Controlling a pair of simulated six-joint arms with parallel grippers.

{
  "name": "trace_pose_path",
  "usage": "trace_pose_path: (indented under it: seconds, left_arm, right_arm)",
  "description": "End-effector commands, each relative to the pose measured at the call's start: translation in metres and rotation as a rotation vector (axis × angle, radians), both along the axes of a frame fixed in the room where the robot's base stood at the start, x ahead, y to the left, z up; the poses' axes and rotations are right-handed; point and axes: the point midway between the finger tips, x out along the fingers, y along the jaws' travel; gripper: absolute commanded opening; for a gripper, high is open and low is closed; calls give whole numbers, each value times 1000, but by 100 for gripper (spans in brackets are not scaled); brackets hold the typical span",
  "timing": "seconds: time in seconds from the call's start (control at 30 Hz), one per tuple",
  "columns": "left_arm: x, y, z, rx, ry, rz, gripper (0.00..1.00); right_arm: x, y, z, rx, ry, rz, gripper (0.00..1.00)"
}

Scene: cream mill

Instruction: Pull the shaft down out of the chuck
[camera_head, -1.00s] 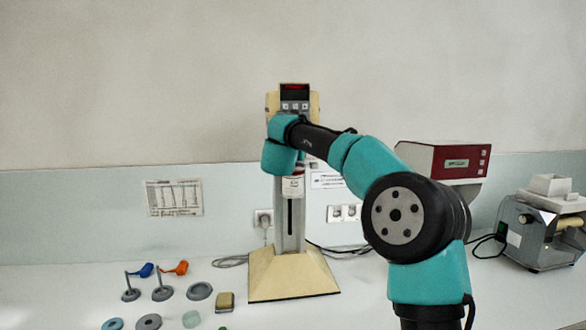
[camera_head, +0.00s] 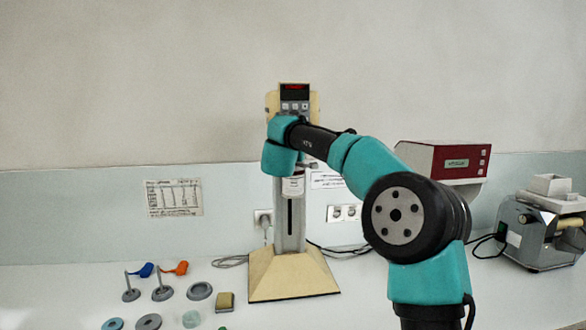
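The mixing stand (camera_head: 318,281) has a cream base, a grey column with a dark slot, and a head (camera_head: 295,103) with a red display. My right arm reaches in from the right, its teal wrist (camera_head: 281,148) in front of the stand just below the head. The chuck and the shaft are hidden behind this wrist. The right gripper's fingers cannot be made out, so neither their opening nor any hold on the shaft shows. My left gripper is out of view.
Two grey discs with upright rods (camera_head: 131,294) (camera_head: 163,292), a grey ring (camera_head: 199,291), a tan block (camera_head: 225,302) and blue and orange pieces (camera_head: 176,268) lie left of the stand. A red-and-white device (camera_head: 456,163) and a grey roller machine (camera_head: 540,238) stand at right.

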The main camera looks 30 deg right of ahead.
Motion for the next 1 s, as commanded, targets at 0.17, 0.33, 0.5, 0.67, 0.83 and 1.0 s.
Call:
trace_pose_path:
  seconds: [0.17,0.33,0.5,0.67,0.83,1.0]
  left_arm:
    - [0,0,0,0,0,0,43]
    - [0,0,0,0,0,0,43]
    - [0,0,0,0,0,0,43]
    - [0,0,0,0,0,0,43]
    - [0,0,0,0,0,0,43]
    - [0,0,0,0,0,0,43]
  right_arm:
    - [0,0,-3,1,-1,0,0]
    - [0,0,-5,-1,0,0,0]
    - [0,0,-7,-1,0,0,0]
    - [0,0,-6,-1,-1,0,0]
    - [0,0,-6,-1,-1,0,22]
    - [0,0,-6,-1,-1,0,39]
